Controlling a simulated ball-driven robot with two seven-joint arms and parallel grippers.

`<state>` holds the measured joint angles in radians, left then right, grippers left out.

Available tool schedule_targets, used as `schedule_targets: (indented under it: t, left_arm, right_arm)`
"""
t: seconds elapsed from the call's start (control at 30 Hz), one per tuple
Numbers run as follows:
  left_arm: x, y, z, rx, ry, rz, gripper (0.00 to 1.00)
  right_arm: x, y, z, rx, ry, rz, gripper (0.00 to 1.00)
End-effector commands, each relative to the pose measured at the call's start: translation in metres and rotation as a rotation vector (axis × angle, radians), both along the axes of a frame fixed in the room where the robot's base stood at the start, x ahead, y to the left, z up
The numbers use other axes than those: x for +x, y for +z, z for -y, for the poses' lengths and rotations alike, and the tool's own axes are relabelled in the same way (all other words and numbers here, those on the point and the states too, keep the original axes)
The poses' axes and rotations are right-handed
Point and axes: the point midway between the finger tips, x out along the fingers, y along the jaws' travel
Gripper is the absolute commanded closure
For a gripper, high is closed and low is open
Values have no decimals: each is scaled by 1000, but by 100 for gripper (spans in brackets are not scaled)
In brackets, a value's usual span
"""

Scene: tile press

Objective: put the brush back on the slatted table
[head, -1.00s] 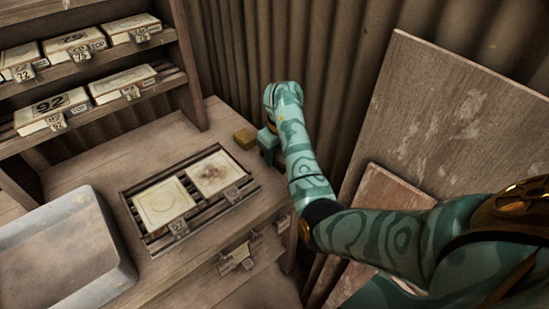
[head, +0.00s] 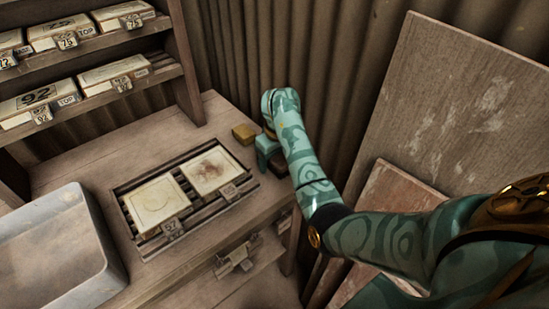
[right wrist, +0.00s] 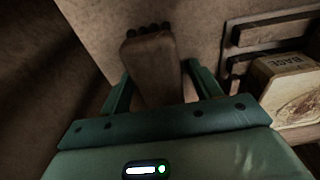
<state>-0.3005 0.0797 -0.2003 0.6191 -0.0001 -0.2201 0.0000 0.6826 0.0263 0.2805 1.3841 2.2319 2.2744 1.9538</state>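The brush (right wrist: 153,65), a brown wooden block-like piece with dark knobs along its far end, shows in the right wrist view. It lies between the two fingers of my right gripper (right wrist: 158,78), whose tips appear to touch its sides. In the head view, my right gripper (head: 268,152) is at the back right corner of the slatted table (head: 215,118). A dark part of the brush (head: 279,163) shows beside the gripper there. Whether the brush touches the tabletop is unclear. My left gripper is out of view.
Two tiles (head: 157,200) lie on the inset slatted rack. A grey basin (head: 50,250) is at the left, a tile shelf (head: 150,78) behind. Boards (head: 455,110) lean at the right.

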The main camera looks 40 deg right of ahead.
Motion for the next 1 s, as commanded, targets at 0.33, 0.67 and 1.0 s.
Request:
schedule_targets:
  t: [0.33, 0.67, 1.0]
  left_arm:
    - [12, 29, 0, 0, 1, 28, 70]
    - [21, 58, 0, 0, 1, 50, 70]
    - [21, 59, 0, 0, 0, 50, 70]
  right_arm:
    - [-5, 58, 0, 2, -1, 8, 37]
    - [-13, 118, 1, 0, 1, 4, 37]
    - [-14, 121, 1, 0, 1, -1, 37]
